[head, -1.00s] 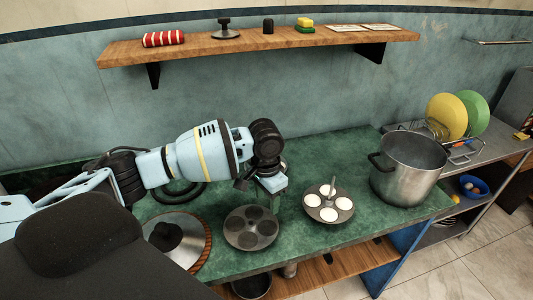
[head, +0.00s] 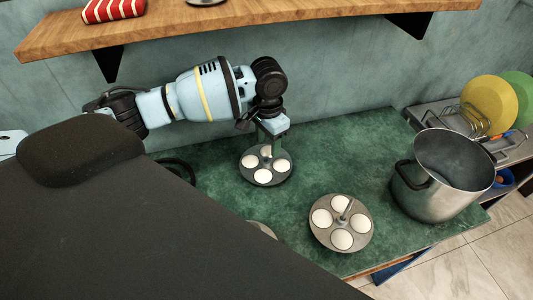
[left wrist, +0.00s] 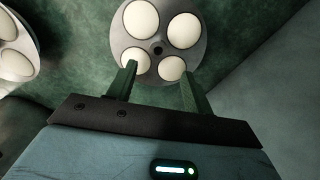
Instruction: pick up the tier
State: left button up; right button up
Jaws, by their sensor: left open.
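A round metal tier (head: 265,165) with several white round cakes in its wells lies on the green counter, below my left gripper (head: 273,146). The left wrist view shows this tier (left wrist: 158,38) ahead, with a small hole at its centre. My left gripper (left wrist: 159,70) is open there, its two fingers apart and overlapping the tier's near edge in the picture. I cannot tell whether they touch it. A second tier (head: 331,231) with white cakes and an upright centre rod stands to the right. It shows at the left edge of the wrist view (left wrist: 24,42).
A large steel pot (head: 435,185) stands at the counter's right end, before a rack with yellow and green plates (head: 488,103). A wooden shelf (head: 250,28) runs above. Another metal piece (head: 262,229) is mostly hidden by my dark body. Bare green counter (head: 340,150) lies between tiers and wall.

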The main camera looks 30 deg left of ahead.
aim_at(266, 161)
pick_arm(q)
jog(key=shift+s+d, duration=0.1)
jog(key=shift+s, duration=0.05)
notch_tip(266, 161, down, 2)
jog(key=shift+s+f, duration=0.1)
jog(key=shift+f, duration=0.15)
jog(key=shift+s+f, duration=0.15)
jog(key=shift+f, duration=1.15)
jog(key=shift+s+f, duration=0.15)
jog(key=shift+f, duration=1.15)
pick_arm(e)
jog(key=shift+s+f, duration=0.25)
jog(key=shift+s, duration=0.1)
pick_arm(q)
jog(key=shift+c, duration=0.3)
jog(key=shift+r, duration=0.1)
grip_shut()
jog(key=shift+r, duration=0.1)
pick_arm(e)
jog(key=shift+d, duration=0.1)
